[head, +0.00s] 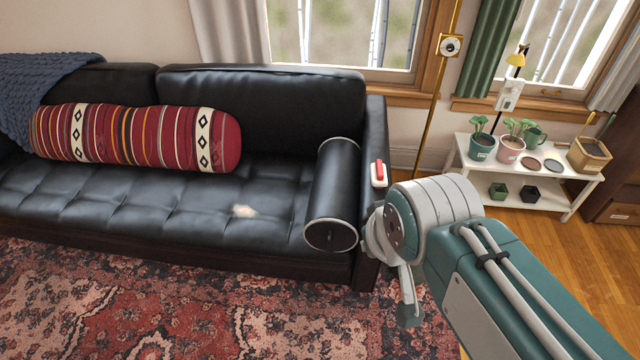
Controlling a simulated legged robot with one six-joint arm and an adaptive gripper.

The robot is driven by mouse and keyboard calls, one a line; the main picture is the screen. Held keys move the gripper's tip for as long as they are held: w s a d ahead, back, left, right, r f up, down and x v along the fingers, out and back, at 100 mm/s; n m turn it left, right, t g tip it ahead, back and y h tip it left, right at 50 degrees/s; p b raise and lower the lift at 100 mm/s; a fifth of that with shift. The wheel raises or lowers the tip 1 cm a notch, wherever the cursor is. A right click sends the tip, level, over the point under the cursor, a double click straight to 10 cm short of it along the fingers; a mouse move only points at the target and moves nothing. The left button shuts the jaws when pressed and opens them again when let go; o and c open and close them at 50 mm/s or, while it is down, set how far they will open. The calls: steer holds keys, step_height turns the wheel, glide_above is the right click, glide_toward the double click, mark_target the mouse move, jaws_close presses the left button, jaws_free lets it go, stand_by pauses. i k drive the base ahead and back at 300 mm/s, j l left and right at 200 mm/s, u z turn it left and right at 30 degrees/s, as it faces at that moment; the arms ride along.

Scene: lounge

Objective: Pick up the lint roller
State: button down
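A small red and white object (379,173), which looks like the lint roller, lies on top of the black sofa's right armrest (376,130). My arm comes in from the lower right, and its rounded grey and teal joint is just right of and below that object in the picture. My gripper (408,300) shows only in part below the joint, in front of the armrest's lower end. Its fingertips are not clear, so I cannot tell whether it is open or shut. I see nothing held in it.
A black bolster (333,190) leans by the armrest, and a striped red bolster (135,137) lies on the seat. A small pale tuft (244,211) is on the seat. A white plant shelf (520,165) stands at right. Patterned rug (150,310) covers the front floor.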

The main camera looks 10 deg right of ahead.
mark_target(378, 169)
steer(key=i+l+z, duration=0.1)
steer(key=i+l, duration=0.2)
steer(key=i+l+z, duration=0.1)
steer(key=i+l, duration=0.2)
steer(key=i, duration=0.2)
steer(key=i+l+z, duration=0.1)
steer(key=i+l, duration=0.15)
steer(key=i, duration=0.15)
